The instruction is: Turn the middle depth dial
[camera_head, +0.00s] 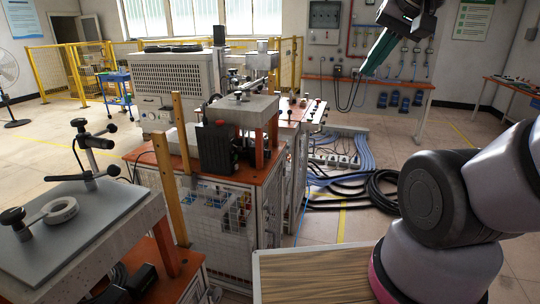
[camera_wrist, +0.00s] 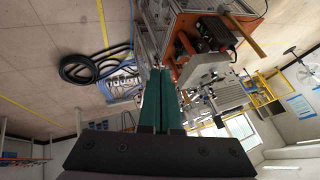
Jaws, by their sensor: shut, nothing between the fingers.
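My gripper (camera_head: 367,70) is raised at the upper right in the head view, its green fingers pointing down and left. In the wrist view the two green fingers (camera_wrist: 161,72) lie together, shut and empty. The middle workstation (camera_head: 243,108) stands left of my gripper, with a grey top plate on orange posts and a clamp with small knobs (camera_head: 236,84). It also shows in the wrist view (camera_wrist: 214,76), beyond and right of the fingers. My gripper is well apart from it. I cannot tell which small knob is the middle depth dial.
A nearer workstation (camera_head: 100,235) with black-knobbed clamps fills the lower left. A large grey heater unit (camera_head: 182,80) stands behind. Black cables (camera_head: 385,190) and blue hoses lie on the floor. A wooden surface (camera_head: 312,275) is at front. An orange-topped bench (camera_head: 372,83) stands at the back wall.

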